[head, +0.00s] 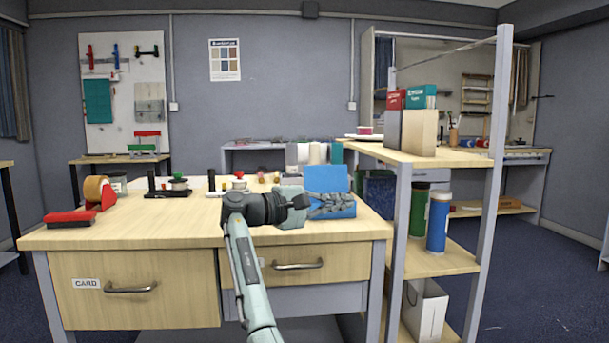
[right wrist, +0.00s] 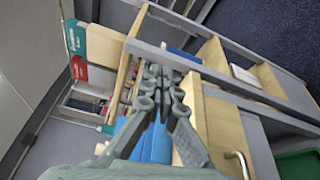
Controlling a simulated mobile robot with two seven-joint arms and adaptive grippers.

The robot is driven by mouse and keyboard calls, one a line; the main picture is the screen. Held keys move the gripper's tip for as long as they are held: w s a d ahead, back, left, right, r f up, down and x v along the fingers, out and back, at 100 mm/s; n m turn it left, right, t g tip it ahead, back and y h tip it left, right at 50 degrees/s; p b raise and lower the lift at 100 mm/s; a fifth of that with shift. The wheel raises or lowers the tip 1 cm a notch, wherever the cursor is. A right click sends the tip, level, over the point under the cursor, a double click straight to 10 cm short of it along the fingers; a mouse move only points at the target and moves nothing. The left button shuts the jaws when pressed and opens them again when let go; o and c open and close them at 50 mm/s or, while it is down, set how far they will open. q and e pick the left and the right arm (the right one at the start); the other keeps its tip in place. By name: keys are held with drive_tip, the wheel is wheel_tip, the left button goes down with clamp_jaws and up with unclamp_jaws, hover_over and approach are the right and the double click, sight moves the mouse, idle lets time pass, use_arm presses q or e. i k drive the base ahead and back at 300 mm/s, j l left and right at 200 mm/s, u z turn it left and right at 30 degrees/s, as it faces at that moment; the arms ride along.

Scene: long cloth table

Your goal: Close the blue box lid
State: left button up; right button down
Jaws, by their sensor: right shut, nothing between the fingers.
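The blue box (head: 346,212) stands on the wooden table near its right end. Its blue lid (head: 327,178) stands raised at the back, open. My right gripper (head: 345,203) is shut and empty. In the head view it lies across the front of the box and hides much of the box body and the lid's lower part. I cannot tell whether it touches the box. In the right wrist view the shut fingers (right wrist: 162,78) cover part of a blue surface (right wrist: 157,146). My left gripper is in neither view.
A wooden shelf unit (head: 460,159) with books stands close on the right. The table's front middle (head: 150,232) is clear.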

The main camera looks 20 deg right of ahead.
sight(321, 178)
drive_tip(key=i, duration=1.2)
